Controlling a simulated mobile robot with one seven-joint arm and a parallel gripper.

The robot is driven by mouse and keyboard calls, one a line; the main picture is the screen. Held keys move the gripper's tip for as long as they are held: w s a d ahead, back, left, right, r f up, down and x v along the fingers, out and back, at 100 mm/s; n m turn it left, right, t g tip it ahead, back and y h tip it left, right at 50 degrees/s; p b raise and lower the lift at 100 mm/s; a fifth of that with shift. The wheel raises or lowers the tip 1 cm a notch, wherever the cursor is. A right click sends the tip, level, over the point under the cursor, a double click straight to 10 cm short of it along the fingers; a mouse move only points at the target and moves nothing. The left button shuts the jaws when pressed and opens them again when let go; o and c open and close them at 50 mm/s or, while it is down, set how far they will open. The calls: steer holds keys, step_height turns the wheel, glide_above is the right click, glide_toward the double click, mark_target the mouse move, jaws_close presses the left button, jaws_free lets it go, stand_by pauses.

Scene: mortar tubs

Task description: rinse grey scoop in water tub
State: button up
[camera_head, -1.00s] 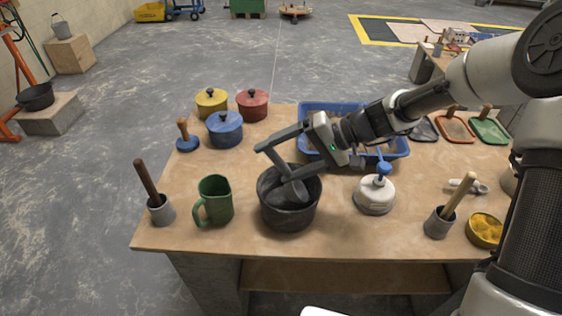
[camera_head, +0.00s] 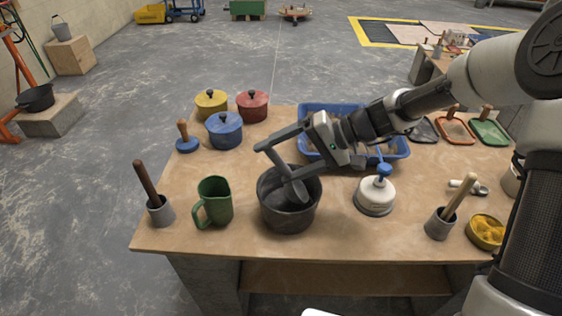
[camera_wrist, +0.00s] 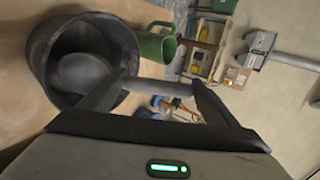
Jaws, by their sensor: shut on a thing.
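A dark grey round tub (camera_head: 289,219) stands near the front middle of the table. My gripper (camera_head: 274,162) is above its rim, shut on the handle of a grey scoop (camera_head: 294,187). The scoop slants down into the tub; its lower end is hard to make out in the head view. In the wrist view the handle runs between the fingers (camera_wrist: 158,88), and the rounded grey bowl (camera_wrist: 82,73) is inside the tub (camera_wrist: 42,55). I cannot tell the water level in the dark interior.
A green jug (camera_head: 214,201) stands close left of the tub, a white dispenser with a blue top (camera_head: 376,195) to its right. A blue tray (camera_head: 400,149) is behind my gripper. Lidded pots (camera_head: 224,131) stand at the back left. The table front is clear.

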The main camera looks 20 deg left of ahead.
steer(key=shift+f+b, duration=0.95)
steer(key=shift+r+p, duration=0.45)
steer(key=shift+r, duration=0.65)
steer(key=shift+f+b, duration=0.9)
steer(key=shift+f, duration=0.2)
steer(key=shift+r+p, duration=0.65)
steer(key=shift+r, duration=0.45)
steer(key=shift+f+b, duration=0.9)
steer(key=shift+f, duration=0.2)
steer(key=shift+r, duration=0.15)
